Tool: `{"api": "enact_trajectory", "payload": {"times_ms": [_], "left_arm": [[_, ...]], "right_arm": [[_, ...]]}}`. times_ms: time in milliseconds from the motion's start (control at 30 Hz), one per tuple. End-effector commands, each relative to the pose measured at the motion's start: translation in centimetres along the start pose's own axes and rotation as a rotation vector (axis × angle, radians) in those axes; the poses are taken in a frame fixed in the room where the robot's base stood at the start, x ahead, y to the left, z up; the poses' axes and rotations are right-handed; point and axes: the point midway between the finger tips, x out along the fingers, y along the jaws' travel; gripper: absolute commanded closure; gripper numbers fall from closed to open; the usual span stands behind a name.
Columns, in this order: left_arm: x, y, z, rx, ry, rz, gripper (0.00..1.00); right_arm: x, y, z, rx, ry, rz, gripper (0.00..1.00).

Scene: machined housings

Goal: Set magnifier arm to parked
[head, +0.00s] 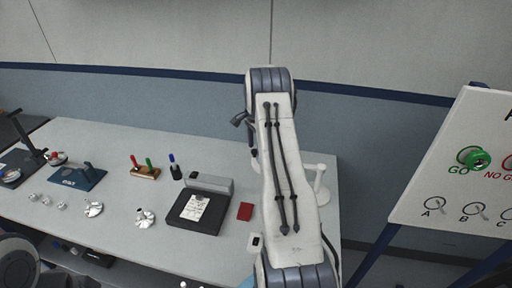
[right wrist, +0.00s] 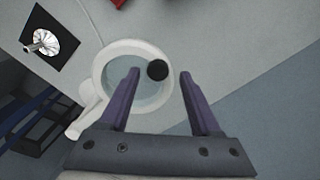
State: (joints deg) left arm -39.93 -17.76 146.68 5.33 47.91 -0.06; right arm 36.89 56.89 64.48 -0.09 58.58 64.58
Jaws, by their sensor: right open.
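The magnifier shows in the right wrist view as a white ring (right wrist: 101,72) around a clear lens, with a black knob (right wrist: 157,70) on the ring's right side. Its white arm runs to the lower left. In the head view a white post on a round base (head: 320,186), which looks like part of the magnifier, stands at the table's right end. My right arm hides much of that area. My right gripper (right wrist: 160,73) is open, its two purple fingers spread on either side of the knob in the picture; I cannot tell whether they touch it. My left gripper is not in view.
The table (head: 120,145) holds a black tray (head: 180,222) with a paper tag, a red card (head: 245,211), an orange marker holder (head: 146,173), a blue fixture (head: 75,180) and several silver housings. A sign board (head: 435,180) stands at right.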

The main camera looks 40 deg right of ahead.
Motion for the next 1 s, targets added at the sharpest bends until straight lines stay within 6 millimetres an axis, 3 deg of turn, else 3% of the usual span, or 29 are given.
{"api": "enact_trajectory", "payload": {"times_ms": [233,500,700,1000], "left_arm": [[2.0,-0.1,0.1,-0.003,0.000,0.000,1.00],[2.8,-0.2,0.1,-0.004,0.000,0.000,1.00],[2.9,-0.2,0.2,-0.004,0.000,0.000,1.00],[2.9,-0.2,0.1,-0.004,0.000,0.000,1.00]], "right_arm": [[-4.3,-0.1,0.0,0.000,0.004,-0.008,0.36],[-8.9,-0.2,0.0,-0.001,0.004,-0.007,0.36],[-9.9,-0.1,0.1,-0.001,0.003,-0.004,0.36],[-9.9,-0.1,0.1,-0.001,0.003,-0.004,0.36]]}}
